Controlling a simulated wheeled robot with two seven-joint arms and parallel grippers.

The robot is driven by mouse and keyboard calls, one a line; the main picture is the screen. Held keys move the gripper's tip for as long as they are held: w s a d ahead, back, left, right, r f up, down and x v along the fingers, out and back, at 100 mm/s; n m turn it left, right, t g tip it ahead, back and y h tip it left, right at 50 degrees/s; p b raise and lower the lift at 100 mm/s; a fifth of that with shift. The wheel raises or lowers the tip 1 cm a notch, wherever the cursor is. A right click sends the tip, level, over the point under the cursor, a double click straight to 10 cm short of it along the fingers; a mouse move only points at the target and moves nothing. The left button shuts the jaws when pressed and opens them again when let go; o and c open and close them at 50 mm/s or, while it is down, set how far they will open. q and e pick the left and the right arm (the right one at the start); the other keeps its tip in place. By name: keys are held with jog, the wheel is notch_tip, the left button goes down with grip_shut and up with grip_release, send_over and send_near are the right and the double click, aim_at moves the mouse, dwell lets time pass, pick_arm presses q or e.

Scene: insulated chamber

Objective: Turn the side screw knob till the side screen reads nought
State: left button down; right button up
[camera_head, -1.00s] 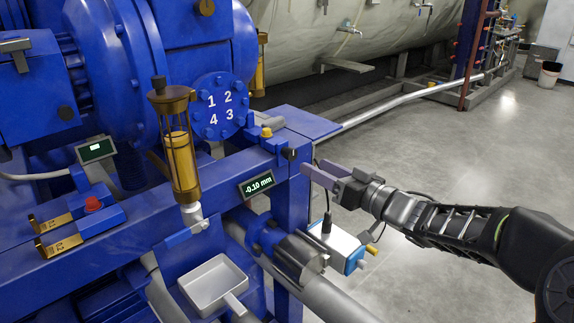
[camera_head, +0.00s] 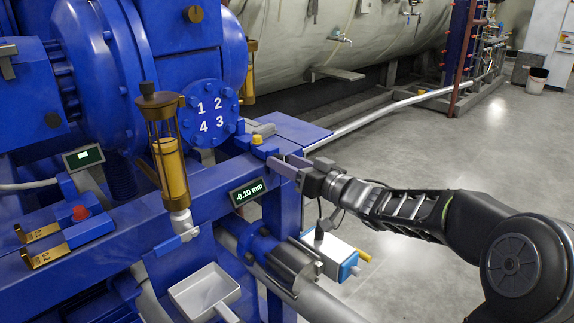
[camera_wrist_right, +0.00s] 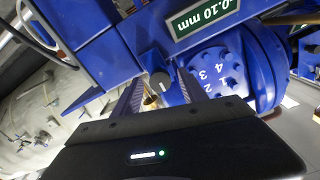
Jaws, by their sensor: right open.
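The side screen (camera_head: 247,191) on the blue beam reads -0.10 mm; it also shows upside down in the right wrist view (camera_wrist_right: 207,15). The side screw knob (camera_wrist_right: 160,82) is a dark round knob with a pale mark. In the right wrist view it lies between the two finger lines, beyond or at the fingertips; contact cannot be told. In the head view my gripper hides the knob. My right gripper (camera_head: 281,164) is open at the beam's right end, right of the screen. My left gripper is not in view.
A yellow button (camera_head: 257,139) sits on the beam just above the gripper. A brass-framed oil glass (camera_head: 169,165) stands left of the screen. A white box (camera_head: 330,258) and a metal pan (camera_head: 204,292) are below.

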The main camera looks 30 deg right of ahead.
grip_shut()
dwell(0.6)
